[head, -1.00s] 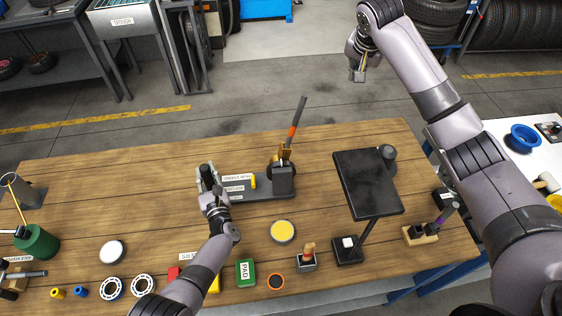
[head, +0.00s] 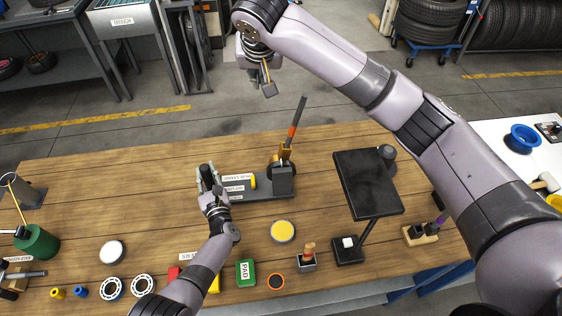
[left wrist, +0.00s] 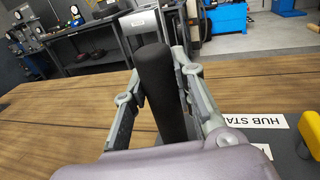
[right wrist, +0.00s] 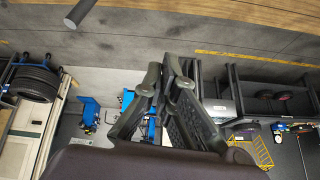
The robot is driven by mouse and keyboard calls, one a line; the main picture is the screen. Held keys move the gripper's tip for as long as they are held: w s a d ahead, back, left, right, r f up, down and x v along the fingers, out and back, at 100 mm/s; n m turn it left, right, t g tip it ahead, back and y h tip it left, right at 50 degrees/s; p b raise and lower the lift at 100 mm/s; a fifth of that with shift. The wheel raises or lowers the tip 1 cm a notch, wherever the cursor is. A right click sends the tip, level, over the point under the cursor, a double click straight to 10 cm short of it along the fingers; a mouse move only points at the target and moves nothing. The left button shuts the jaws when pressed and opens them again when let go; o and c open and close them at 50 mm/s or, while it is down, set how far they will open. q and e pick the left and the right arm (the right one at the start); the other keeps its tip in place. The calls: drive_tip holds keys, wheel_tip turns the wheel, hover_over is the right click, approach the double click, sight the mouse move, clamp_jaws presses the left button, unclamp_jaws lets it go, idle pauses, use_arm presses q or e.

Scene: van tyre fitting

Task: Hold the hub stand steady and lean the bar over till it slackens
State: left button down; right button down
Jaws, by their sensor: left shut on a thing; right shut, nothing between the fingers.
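The hub stand (head: 262,192) is a dark grey base with white labels on the wooden bench. A block and hub stand at its right end. The bar (head: 297,122), dark with an orange band, rises from the hub and tilts slightly right at its top. Its dark end also shows at the upper left of the right wrist view (right wrist: 80,14). My left gripper (head: 207,180) is at the stand's left end. In the left wrist view it is shut on a black upright handle (left wrist: 158,88). My right gripper (head: 268,88) is shut and empty, above and left of the bar's top, apart from it.
A black panel on a post (head: 367,184) stands right of the hub stand. A yellow-topped round tin (head: 282,232), a green pad (head: 245,272) and bearing rings (head: 143,286) lie along the bench front. The bench's back left is clear.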

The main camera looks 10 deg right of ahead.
sight(305, 102)
drive_tip(key=d+f, duration=0.6)
drive_tip(key=f, duration=0.1)
drive_tip(key=shift+d+f, duration=0.25)
drive_tip(key=shift+f, duration=0.1)
idle(1.2)
drive_tip(key=shift+d, duration=0.15)
drive_tip(key=shift+s+d+f, duration=0.1)
drive_tip(key=shift+d+f, duration=0.15)
drive_tip(key=shift+d, duration=0.6)
drive_tip(key=shift+d, duration=0.1)
drive_tip(key=shift+d+f, duration=0.3)
drive_tip(key=shift+d, duration=0.65)
